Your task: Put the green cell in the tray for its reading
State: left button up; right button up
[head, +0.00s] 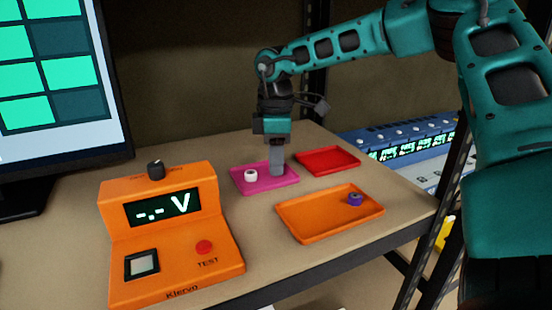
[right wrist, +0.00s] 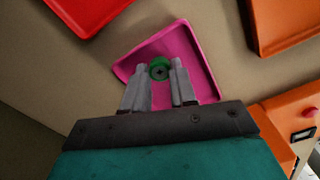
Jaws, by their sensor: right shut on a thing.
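My right gripper (head: 277,170) points down at the right part of the pink tray (head: 245,182). In the right wrist view its fingers (right wrist: 160,72) are shut on the green cell (right wrist: 159,66), a small round piece with a dark centre, over the pink tray (right wrist: 190,40). The head view hides the green cell behind the fingers; I cannot tell whether it touches the tray. The orange tester (head: 175,245) stands at front left with a grey square recess (head: 142,264) in a black frame, and its display reads "-.- V". My left gripper is not in view.
A white cell (head: 251,175) sits on the pink tray's left. A purple cell (head: 355,199) sits on the orange tray (head: 315,222). A red tray (head: 328,160) lies behind. The tester has a red TEST button (head: 204,247) and dark knob (head: 156,169). A monitor (head: 60,80) stands left.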

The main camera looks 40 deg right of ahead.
jog(key=o, duration=0.8)
notch_tip(320, 180, up, 12)
jog(key=shift+r+p, duration=0.15)
jog(key=shift+p, duration=0.4)
